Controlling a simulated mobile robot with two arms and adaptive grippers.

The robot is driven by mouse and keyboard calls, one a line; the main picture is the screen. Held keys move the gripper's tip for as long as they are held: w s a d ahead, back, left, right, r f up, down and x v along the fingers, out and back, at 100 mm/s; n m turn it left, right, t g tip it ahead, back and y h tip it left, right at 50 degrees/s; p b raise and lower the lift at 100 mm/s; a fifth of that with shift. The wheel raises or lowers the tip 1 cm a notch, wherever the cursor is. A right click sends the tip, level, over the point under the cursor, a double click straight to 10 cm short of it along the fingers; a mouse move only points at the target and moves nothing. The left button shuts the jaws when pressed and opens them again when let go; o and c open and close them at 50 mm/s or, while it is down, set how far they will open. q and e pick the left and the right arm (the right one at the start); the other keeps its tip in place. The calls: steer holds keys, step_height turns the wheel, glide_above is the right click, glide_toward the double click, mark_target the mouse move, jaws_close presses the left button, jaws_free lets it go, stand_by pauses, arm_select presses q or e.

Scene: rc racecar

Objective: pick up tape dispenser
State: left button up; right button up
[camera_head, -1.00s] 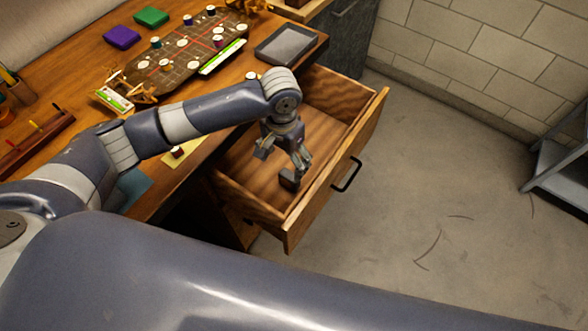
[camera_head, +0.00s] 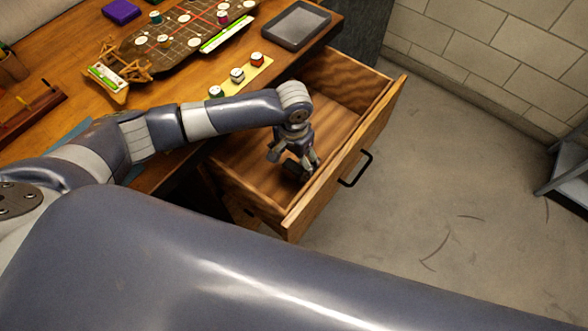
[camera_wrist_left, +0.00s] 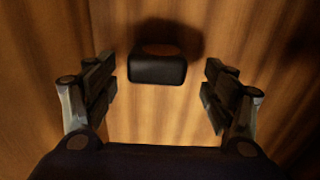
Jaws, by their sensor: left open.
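The tape dispenser, a small dark block (camera_head: 294,169), sits inside the open drawer, partly hidden by my left gripper in the head view. In the left wrist view the dispenser (camera_wrist_left: 157,69) shows a black rounded front on the wood floor of the drawer, with its upper part in shadow. My left gripper (camera_head: 295,160) points down into the drawer above the dispenser. In the left wrist view the left gripper (camera_wrist_left: 160,85) is open, one finger on each side of the dispenser, with gaps to both. My right gripper is not in view.
The open drawer (camera_head: 338,176) has wooden walls close around my left gripper and a black handle (camera_head: 356,169). Open floor lies right of the drawer.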

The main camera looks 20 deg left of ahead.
mark_target(294, 166)
arm_select(q)
steer(key=f, duration=0.4)
steer(key=shift+s+d+f, duration=0.1)
steer(key=shift+s, duration=0.15)
steer(key=c, duration=1.2)
steer(key=shift+o, duration=0.2)
step_height(294, 166, up, 10)
steer(key=shift+r, duration=0.1)
steer(key=shift+o, duration=1.3)
steer(key=shift+c, duration=0.6)
